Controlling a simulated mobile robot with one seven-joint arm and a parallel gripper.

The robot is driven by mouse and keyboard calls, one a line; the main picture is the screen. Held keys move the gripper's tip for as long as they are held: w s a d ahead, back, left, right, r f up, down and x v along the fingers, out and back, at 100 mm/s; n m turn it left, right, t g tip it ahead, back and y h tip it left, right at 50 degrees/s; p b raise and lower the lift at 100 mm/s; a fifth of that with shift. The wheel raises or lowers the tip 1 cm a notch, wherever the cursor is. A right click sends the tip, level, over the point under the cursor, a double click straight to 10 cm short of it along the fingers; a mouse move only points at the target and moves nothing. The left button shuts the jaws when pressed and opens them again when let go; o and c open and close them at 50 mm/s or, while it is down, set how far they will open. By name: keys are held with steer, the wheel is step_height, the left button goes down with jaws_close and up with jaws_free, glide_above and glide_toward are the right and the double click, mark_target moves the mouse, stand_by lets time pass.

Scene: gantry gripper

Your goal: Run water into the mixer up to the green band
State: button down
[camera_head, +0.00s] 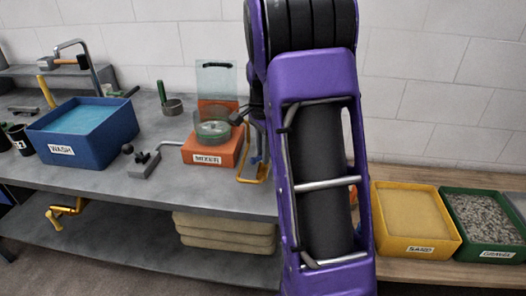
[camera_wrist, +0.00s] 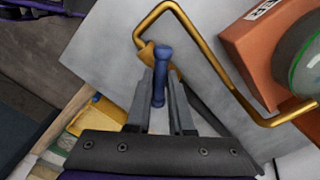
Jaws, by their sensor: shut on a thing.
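The orange mixer (camera_head: 207,152), labelled MIXER, stands on the grey bench with a clear round bowl (camera_head: 212,130) on top. In the wrist view, part of the mixer's orange base (camera_wrist: 262,52) and its bowl with a thin green band (camera_wrist: 296,72) show at the right edge. I cannot make out a water level in the bowl. A bent brass pipe (camera_wrist: 222,72) runs beside the mixer. My gripper (camera_wrist: 161,90) is shut on a blue handle (camera_wrist: 160,64) by the pipe's brass fitting. In the head view my purple arm hides most of this spot.
A blue WASH tub (camera_head: 112,133) of water stands left of the mixer. A grey block with a bent rod (camera_head: 145,163) lies between them. Yellow SAND (camera_head: 436,247) and green GRAVEL (camera_head: 500,252) trays stand on a wooden bench at right. Folded sacks (camera_head: 225,230) lie on the lower shelf.

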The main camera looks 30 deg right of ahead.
stand_by(0.3)
steer(key=c, duration=0.8)
jaws_free()
steer(key=shift+o, duration=0.2)
step_height(320, 180, up, 18)
steer(key=p, duration=0.2)
steer(key=shift+f+p, duration=0.25)
steer(key=shift+p, duration=0.05)
step_height(320, 180, down, 18)
steer(key=n+b, duration=0.1)
steer(key=b, duration=0.2)
steer(key=n+b, duration=0.1)
steer(key=b, duration=0.1)
steer(key=shift+r+b, duration=0.25)
steer(key=shift+b, duration=0.15)
